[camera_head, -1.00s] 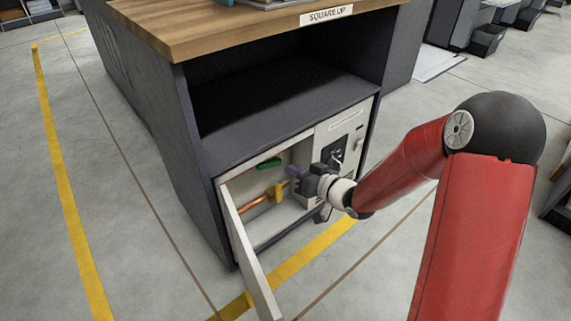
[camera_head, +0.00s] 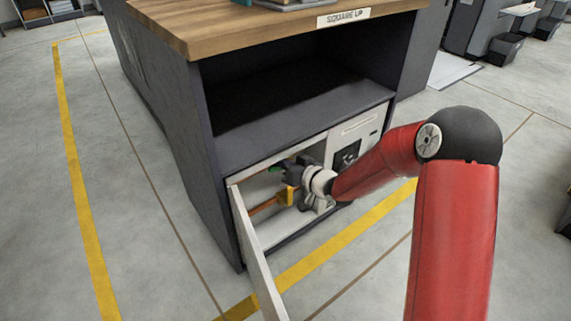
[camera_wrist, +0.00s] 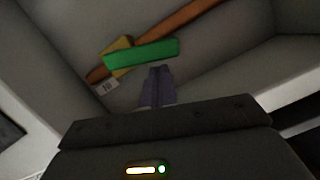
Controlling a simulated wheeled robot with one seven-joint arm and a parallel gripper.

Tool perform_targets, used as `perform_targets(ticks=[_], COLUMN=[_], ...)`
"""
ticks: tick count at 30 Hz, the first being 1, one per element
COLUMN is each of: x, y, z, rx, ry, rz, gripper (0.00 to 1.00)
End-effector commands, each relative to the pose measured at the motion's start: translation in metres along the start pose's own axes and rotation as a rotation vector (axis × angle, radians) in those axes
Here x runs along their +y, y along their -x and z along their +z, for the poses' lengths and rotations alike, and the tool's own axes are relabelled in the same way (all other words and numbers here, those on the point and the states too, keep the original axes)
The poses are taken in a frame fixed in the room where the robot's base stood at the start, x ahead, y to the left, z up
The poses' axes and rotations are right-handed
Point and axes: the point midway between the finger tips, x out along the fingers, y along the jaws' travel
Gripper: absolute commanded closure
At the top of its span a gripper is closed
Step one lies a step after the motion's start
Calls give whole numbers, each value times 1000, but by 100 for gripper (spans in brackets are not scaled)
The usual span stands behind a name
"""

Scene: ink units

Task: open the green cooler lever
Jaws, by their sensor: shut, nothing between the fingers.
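The green lever (camera_wrist: 141,53) sits over a brass valve body (camera_wrist: 119,43) on a copper pipe (camera_wrist: 190,16) inside the compartment. In the head view only a bit of the green lever (camera_head: 275,170) shows beside my gripper (camera_head: 288,174), which hides the rest. In the wrist view my gripper (camera_wrist: 158,82) has its fingers together and empty, with the tips just below the lever's lower edge. I cannot tell whether they touch it.
A yellow lever (camera_head: 285,196) sits on a lower copper pipe (camera_head: 262,206). The compartment door (camera_head: 256,252) hangs open at the left. A pale panel (camera_head: 358,133) borders the opening on the right. A small white tag (camera_wrist: 105,87) is near the valve.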

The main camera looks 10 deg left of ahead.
Motion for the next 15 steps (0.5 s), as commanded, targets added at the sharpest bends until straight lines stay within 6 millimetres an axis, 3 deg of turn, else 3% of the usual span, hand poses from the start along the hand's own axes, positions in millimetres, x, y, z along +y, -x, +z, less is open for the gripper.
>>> perform_targets(ticks=[9,15], x=[-4,-7], y=[-3,-4], z=[15,15], rx=[0,0], ry=[133,132], rz=[32,33], gripper=[100,100])
